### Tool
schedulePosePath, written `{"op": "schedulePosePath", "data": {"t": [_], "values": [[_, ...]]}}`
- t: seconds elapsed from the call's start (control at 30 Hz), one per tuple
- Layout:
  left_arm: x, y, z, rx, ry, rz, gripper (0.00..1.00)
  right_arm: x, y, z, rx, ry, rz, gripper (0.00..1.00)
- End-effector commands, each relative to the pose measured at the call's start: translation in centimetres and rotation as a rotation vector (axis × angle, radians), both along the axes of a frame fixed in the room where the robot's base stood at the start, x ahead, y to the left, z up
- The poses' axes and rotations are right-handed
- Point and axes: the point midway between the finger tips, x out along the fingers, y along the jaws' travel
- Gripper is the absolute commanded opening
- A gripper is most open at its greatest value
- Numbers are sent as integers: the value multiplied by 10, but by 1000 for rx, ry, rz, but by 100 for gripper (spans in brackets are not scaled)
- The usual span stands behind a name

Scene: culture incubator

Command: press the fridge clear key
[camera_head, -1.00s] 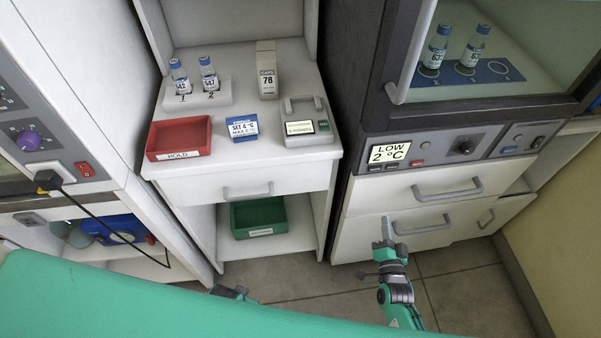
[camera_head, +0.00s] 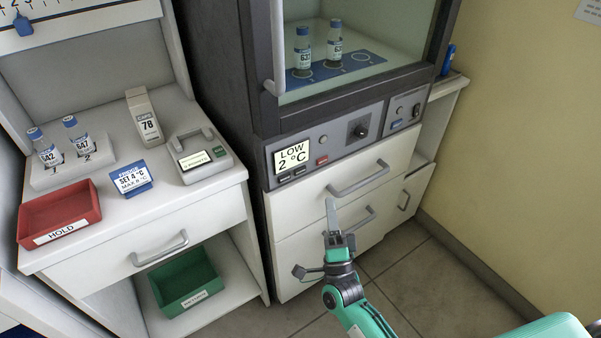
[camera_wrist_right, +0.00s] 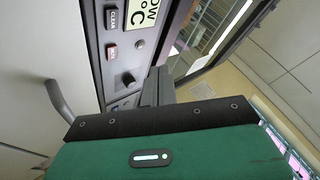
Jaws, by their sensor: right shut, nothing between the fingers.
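The fridge (camera_head: 262,150) has a lit display (camera_head: 291,157) that reads LOW 2 °C. Two small dark keys sit under the display. The right one is the clear key (camera_head: 299,171), labelled CLEAR in the wrist view (camera_wrist_right: 113,18). A red key (camera_head: 321,160) is to its right; it also shows in the wrist view (camera_wrist_right: 112,50). My right gripper (camera_head: 332,204) is shut and empty, in front of the drawers, lower in the picture than the keys and apart from them. In the wrist view, its dark fingers (camera_wrist_right: 158,86) point toward the panel. My left gripper is out of view.
Drawer handles (camera_head: 358,181) stick out below the panel. A knob (camera_head: 360,130) is farther right on it. The bench at left holds a red HOLD tray (camera_head: 62,208), two vials, a blue sign (camera_head: 130,180) and a grey device (camera_head: 203,158). Floor is clear at lower right.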

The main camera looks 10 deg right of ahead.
Motion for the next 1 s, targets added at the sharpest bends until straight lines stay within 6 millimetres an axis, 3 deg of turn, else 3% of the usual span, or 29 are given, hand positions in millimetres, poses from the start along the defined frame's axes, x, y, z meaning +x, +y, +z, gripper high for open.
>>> {"op": "schedulePosePath", "data": {"t": [0.27,0.7,1.0], "values": [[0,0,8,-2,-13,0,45,17,6,-2,0,0,0,0],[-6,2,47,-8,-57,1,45,72,26,-2,-1,1,-1,0],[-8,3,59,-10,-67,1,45,83,30,-1,-1,1,0,0]]}}
